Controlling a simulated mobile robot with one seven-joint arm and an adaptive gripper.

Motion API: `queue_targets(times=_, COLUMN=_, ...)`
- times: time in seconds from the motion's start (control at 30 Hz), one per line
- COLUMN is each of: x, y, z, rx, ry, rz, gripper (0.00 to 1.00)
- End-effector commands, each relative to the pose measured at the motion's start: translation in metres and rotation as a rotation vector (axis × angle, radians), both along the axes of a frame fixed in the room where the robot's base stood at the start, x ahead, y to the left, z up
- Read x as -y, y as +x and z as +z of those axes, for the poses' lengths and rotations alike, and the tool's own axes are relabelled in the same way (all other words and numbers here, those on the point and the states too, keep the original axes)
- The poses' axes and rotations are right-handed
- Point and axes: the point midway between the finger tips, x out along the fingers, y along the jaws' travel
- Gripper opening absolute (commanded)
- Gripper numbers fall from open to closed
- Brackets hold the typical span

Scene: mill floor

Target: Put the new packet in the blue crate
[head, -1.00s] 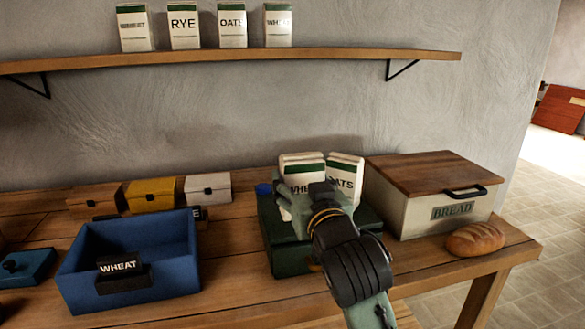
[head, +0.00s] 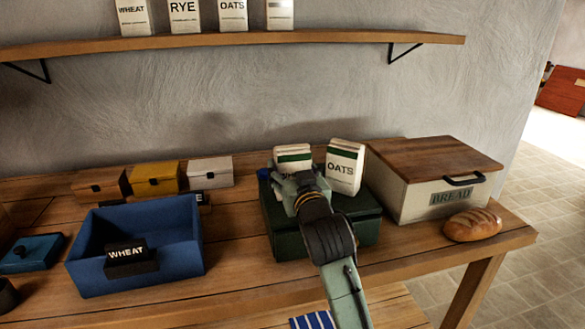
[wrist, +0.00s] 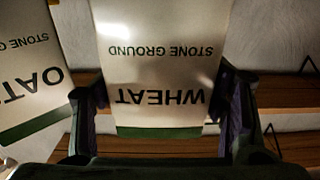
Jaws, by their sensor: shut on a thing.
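A white packet with green bands (head: 293,152) stands over the green crate (head: 285,240). In the wrist view the packet (wrist: 160,65) reads WHEAT, STONE GROUND, upside down. My gripper (head: 291,178) is shut on it, with a finger at each side in the wrist view (wrist: 160,112). My gripper hides its lower part in the head view, so I cannot tell whether it touches the crate. An OATS packet (head: 345,166) stands just right of it, apart. The blue crate (head: 178,262) is on the bench to the left, with a black WHEAT sign at its front. No packet shows in it.
Three small boxes, brown (head: 98,184), yellow (head: 156,178) and white (head: 207,172), stand behind the blue crate. A bread bin (head: 415,200) and loaf (head: 472,224) are at the right. A shelf (head: 230,40) with several packets is above. Bench between the crates is clear.

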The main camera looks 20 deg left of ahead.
Motion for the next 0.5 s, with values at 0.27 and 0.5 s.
queue_targets(times=0.27, x=-0.0002, y=-0.0003, z=-0.0041, rx=0.0, ry=0.0, rz=0.001, gripper=0.68)
queue_targets(times=0.5, x=0.0, y=-0.0001, z=-0.0034, rx=0.0, ry=0.0, rz=0.0, gripper=0.84)
